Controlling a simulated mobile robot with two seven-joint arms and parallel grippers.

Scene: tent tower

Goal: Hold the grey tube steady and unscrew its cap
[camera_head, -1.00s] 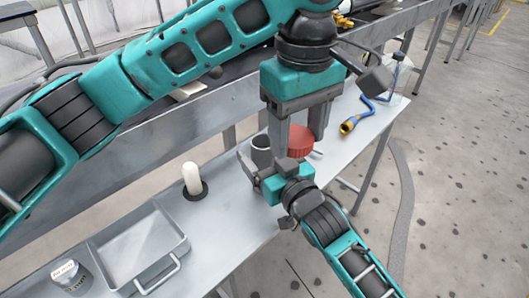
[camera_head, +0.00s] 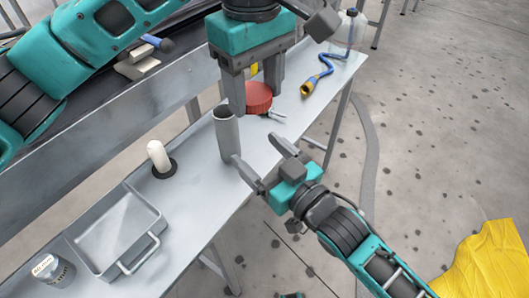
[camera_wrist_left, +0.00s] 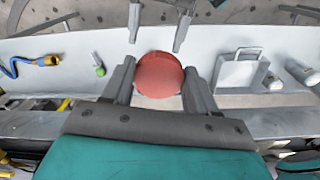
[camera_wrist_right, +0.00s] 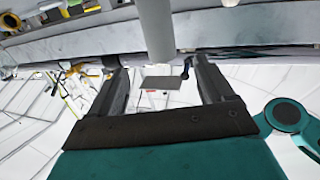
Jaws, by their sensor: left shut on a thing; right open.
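The grey tube (camera_head: 227,138) stands upright on the metal table, and its dark open top shows. It also shows in the right wrist view (camera_wrist_right: 156,30), ahead of the open fingers. The round red cap (camera_head: 259,97) is off the tube, up and to the right of it in the head view. My left gripper (camera_head: 254,100) is shut on the cap, which shows between its fingers in the left wrist view (camera_wrist_left: 158,76). My right gripper (camera_head: 267,165) is open and empty, to the right of the tube and apart from it.
A white rounded peg on a dark base (camera_head: 159,157), a metal tray with a handle (camera_head: 152,213) and a labelled jar (camera_head: 50,270) stand to the left. A blue tool with a yellow end (camera_head: 318,75) lies at the right. A yellow cover (camera_head: 488,262) is at lower right.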

